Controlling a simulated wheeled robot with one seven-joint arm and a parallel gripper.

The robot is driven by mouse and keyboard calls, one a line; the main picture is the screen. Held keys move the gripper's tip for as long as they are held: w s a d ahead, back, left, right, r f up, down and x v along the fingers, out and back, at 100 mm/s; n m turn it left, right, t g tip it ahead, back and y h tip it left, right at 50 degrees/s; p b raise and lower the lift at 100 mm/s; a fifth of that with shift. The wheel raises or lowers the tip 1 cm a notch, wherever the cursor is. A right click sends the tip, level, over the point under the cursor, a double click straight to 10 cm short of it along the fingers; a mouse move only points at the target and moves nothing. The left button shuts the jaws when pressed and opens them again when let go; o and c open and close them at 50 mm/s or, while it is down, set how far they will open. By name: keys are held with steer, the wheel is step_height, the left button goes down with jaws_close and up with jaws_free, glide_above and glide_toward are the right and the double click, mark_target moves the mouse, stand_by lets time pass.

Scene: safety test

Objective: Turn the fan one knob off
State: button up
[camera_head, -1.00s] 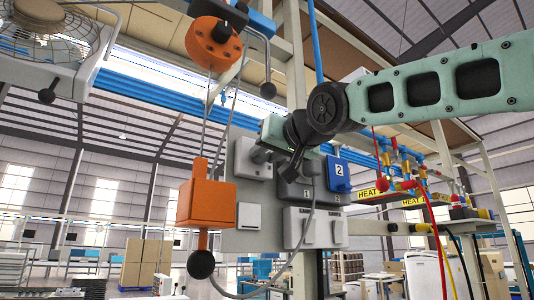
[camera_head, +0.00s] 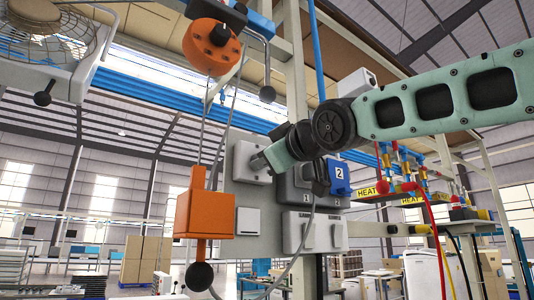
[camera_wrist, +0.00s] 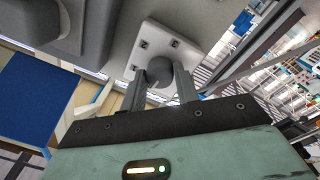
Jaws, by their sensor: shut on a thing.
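The rotary knob (camera_wrist: 159,68) is dark grey and round, on a pale square box with screws at its corners. In the wrist view it sits between my two fingers. In the head view, the pale box (camera_head: 246,174) is at the upper left of the grey panel, and my gripper (camera_head: 262,160) reaches it from the right. My gripper (camera_wrist: 160,75) is shut on the knob, one finger on each side. The knob is mostly hidden in the head view, and I cannot read its setting or a label.
A fan (camera_head: 58,40) is at the upper left. An orange block (camera_head: 204,214) hangs left of the panel. Red hoses (camera_head: 437,230) hang at the right.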

steer(key=shift+n, duration=0.7)
steer(key=o, duration=1)
steer(key=shift+c, duration=0.2)
steer(key=b+v, duration=1.2)
steer(key=v, duration=0.5)
steer(key=shift+d, duration=0.2)
steer(key=shift+s, duration=0.15)
